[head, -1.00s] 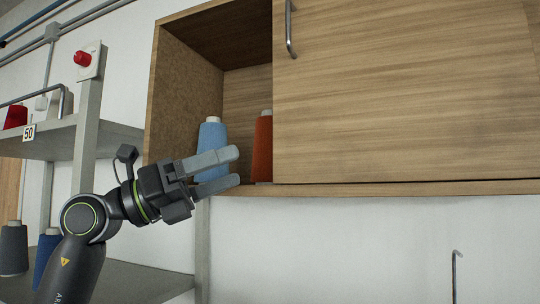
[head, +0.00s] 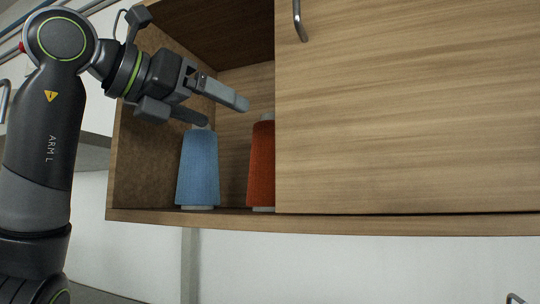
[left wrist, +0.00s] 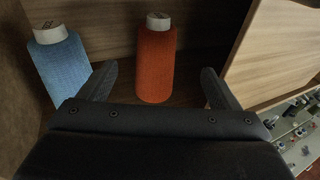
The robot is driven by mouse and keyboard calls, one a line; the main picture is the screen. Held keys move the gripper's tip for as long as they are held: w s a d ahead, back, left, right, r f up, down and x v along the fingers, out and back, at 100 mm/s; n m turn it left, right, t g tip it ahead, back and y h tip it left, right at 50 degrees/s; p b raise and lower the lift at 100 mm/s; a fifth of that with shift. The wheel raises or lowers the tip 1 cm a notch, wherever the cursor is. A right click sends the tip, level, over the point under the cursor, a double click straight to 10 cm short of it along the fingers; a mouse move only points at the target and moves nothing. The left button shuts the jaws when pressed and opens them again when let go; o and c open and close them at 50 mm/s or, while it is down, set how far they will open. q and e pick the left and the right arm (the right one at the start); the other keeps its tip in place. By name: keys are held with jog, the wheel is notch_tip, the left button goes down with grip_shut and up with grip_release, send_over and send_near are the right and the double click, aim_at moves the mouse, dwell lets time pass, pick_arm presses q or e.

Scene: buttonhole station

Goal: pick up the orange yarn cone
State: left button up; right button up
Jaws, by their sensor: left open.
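The orange yarn cone (head: 262,165) stands upright in the open left part of the wooden cabinet, its right side hidden by the door in the head view. It shows whole between my fingers in the left wrist view (left wrist: 156,62). My left gripper (head: 228,112) is open and empty, above and in front of the blue cone, up and to the left of the orange one. In the left wrist view the fingers (left wrist: 158,86) lie on either side of the orange cone, apart from it. My right gripper is not in view.
A blue yarn cone (head: 198,170) stands just left of the orange one. The wooden door (head: 400,110) covers the cabinet's right part, with a metal handle (head: 299,20). The cabinet's side wall (head: 140,175) bounds the opening on the left.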

aim_at(256, 133)
pick_arm(q)
jog(key=p+x, duration=0.1)
jog(key=x, duration=0.2)
jog(key=p+x, duration=0.1)
jog(key=x, duration=0.1)
jog(key=p+x, duration=0.1)
jog(key=x, duration=0.2)
jog(key=shift+w+a+f, duration=0.1)
jog(key=shift+w+f, duration=0.05)
jog(key=shift+w, duration=0.4)
jog(key=p+x, duration=0.4)
jog(key=shift+w+d, duration=0.1)
jog(key=shift+d, duration=0.25)
jog(key=shift+w+d+p, duration=0.1)
jog(key=shift+d+p, duration=0.05)
jog(key=shift+p, duration=0.15)
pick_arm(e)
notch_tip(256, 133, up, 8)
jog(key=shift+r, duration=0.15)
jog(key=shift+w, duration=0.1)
